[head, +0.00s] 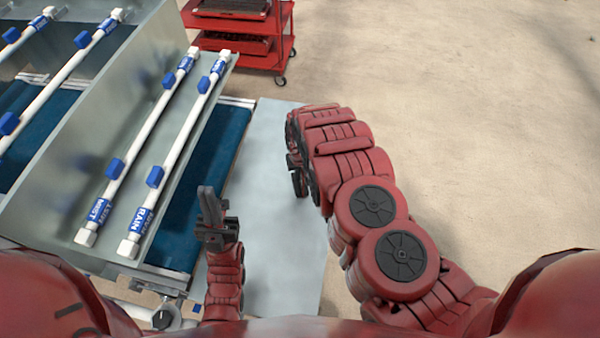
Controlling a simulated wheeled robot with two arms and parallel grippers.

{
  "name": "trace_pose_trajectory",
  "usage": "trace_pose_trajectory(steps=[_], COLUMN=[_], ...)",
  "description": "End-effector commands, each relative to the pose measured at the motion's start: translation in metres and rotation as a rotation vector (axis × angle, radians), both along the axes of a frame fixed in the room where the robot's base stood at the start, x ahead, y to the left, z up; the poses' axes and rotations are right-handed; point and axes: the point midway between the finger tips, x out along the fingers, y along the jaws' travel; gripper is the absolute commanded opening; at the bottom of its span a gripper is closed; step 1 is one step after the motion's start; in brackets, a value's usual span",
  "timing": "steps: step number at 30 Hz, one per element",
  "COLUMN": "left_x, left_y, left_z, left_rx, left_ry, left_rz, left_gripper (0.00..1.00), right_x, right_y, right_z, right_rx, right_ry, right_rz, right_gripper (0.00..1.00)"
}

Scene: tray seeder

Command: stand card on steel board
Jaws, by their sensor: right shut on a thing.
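My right gripper (293,165) is over the far right part of a pale steel-grey flat surface (268,240), which may be the steel board. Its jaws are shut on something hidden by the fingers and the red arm. I cannot make out a card anywhere. My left gripper (209,205) is over the near left edge of the grey surface, beside the machine. Its dark fingers point away from me and nothing shows in them. I cannot tell whether they are open or shut.
The seeder machine (75,160) fills the left, with white pipes labelled MIST (98,209) and RAIN (141,218), blue clips and a dark blue belt (225,140). A red cart (284,45) stands at the back. The concrete floor at right is clear.

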Motion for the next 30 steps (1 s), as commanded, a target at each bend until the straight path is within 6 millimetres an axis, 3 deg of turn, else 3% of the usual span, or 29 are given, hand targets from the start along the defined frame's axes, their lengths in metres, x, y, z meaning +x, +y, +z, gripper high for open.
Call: trace_pose_trajectory(steps=[6, 7, 9, 12, 23, 30], left_x=[0.000, 0.000, 0.000, 0.000, 0.000, 0.000], left_y=[0.000, 0.000, 0.000, 0.000, 0.000, 0.000], left_z=[-0.004, -0.003, -0.002, -0.002, -0.001, -0.008], left_rx=[0.000, 0.000, 0.000, 0.000, 0.000, 0.000], left_ry=[0.000, 0.000, 0.000, 0.000, 0.000, 0.000], left_rz=[0.000, 0.000, 0.000, 0.000, 0.000, 0.000], left_gripper=[0.00, 0.00, 0.00, 0.00, 0.00, 0.00], right_x=[0.000, 0.000, 0.000, 0.000, 0.001, -0.001], right_y=[0.000, 0.000, 0.000, 0.000, 0.000, 0.000], right_z=[-0.005, -0.003, -0.003, -0.003, 0.003, 0.028], right_rx=[0.000, 0.000, 0.000, 0.000, 0.000, 0.002], right_ry=[-0.001, -0.001, -0.001, -0.001, -0.002, -0.005], right_rz=[0.000, 0.000, 0.000, 0.000, -0.001, -0.003], right_gripper=[0.00, 0.11, 0.24, 0.36, 0.36, 0.36])
